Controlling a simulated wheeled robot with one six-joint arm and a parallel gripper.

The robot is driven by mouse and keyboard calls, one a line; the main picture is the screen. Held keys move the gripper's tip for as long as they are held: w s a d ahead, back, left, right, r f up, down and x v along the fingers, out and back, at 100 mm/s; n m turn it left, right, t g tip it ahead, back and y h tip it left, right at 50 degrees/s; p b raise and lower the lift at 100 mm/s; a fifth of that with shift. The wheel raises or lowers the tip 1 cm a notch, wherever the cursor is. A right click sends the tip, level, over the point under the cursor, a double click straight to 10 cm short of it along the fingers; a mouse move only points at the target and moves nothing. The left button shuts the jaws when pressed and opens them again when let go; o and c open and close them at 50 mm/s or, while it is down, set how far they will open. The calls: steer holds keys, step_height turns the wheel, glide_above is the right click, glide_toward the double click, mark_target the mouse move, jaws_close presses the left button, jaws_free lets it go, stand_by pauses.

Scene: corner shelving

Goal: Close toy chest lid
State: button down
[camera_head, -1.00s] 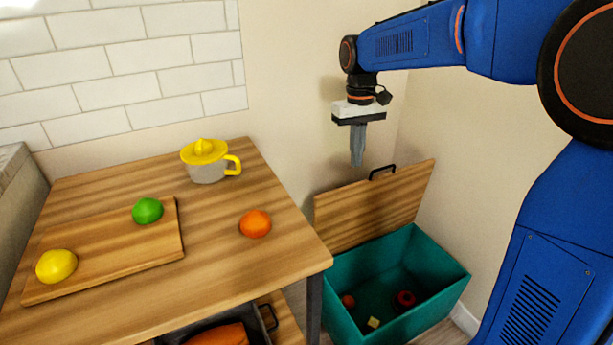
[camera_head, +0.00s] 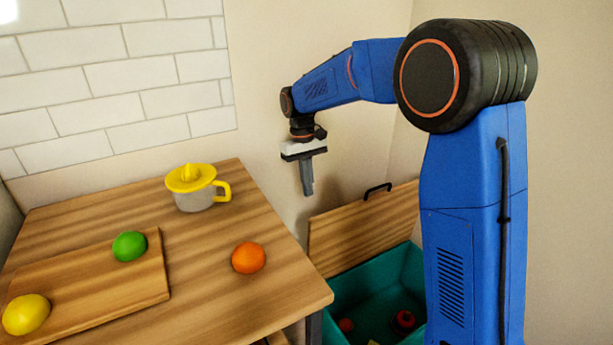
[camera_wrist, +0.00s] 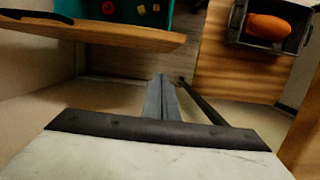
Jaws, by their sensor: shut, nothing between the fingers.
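The toy chest is a teal box (camera_head: 408,268) on the floor right of the table, partly hidden behind my arm. It also shows at the top of the wrist view (camera_wrist: 160,18). Its wooden lid (camera_head: 350,232) stands open, tilted up at the back by the wall, with a dark handle (camera_head: 378,189) on its upper edge. In the wrist view the lid (camera_wrist: 110,32) appears edge-on at upper left. My gripper (camera_head: 308,193) is shut and empty, pointing down above and left of the lid, apart from it. Its fingers also show in the wrist view (camera_wrist: 162,95).
A wooden table (camera_head: 200,290) fills the left, holding a juicer (camera_head: 195,185), an orange (camera_head: 248,258) and a cutting board (camera_head: 140,285) with a lime (camera_head: 129,246) and a lemon (camera_head: 26,314). Toys, including a red one (camera_head: 404,319), lie in the chest. A dark tray (camera_wrist: 275,35) sits below the table.

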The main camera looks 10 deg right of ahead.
steer(key=s+d+f, duration=0.2)
steer(key=s+f, duration=0.2)
steer(key=shift+s, duration=0.2)
stand_by(0.5)
